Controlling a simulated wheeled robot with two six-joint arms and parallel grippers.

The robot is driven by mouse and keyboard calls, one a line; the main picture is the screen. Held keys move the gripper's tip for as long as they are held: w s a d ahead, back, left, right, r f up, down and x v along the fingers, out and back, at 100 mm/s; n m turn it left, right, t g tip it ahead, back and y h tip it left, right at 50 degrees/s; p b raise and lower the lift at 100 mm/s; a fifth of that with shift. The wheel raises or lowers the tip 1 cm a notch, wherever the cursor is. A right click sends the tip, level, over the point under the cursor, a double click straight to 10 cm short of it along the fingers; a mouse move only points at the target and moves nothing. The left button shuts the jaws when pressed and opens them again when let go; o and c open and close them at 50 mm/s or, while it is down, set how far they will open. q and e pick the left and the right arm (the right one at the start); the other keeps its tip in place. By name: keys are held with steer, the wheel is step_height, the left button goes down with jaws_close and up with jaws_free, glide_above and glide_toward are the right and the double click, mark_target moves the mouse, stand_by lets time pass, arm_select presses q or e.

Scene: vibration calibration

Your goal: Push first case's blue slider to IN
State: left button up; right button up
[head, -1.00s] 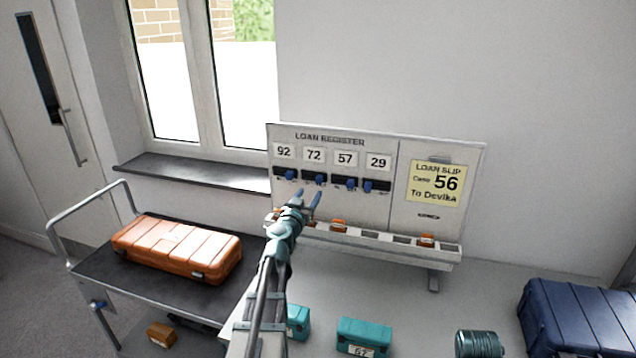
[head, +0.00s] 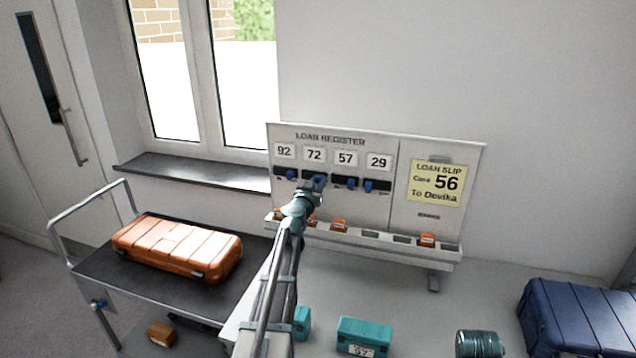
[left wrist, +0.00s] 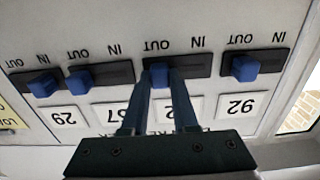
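The loan register board (head: 345,214) carries number plates 92, 72, 57 and 29, each above a blue slider in a dark slot. My left gripper (head: 318,184) is at the slider under 72; in the left wrist view, upside down, its two fingers (left wrist: 161,78) straddle that slider (left wrist: 160,74). Whether they press on it I cannot tell. This slider sits at OUT. The sliders of 92 (left wrist: 245,68) and 57 (left wrist: 79,80) also sit at OUT; that of 29 (left wrist: 44,86) is towards IN. My right gripper is out of view.
A yellow loan slip (head: 436,184) reads case 56, to Devika. A tray (head: 372,237) with orange tags runs below the board. An orange case (head: 178,246) lies on a trolley at left. A teal box (head: 364,336) and a blue case (head: 580,318) stand on the table.

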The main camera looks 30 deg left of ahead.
arm_select(q)
jaws_close()
stand_by(1.0)
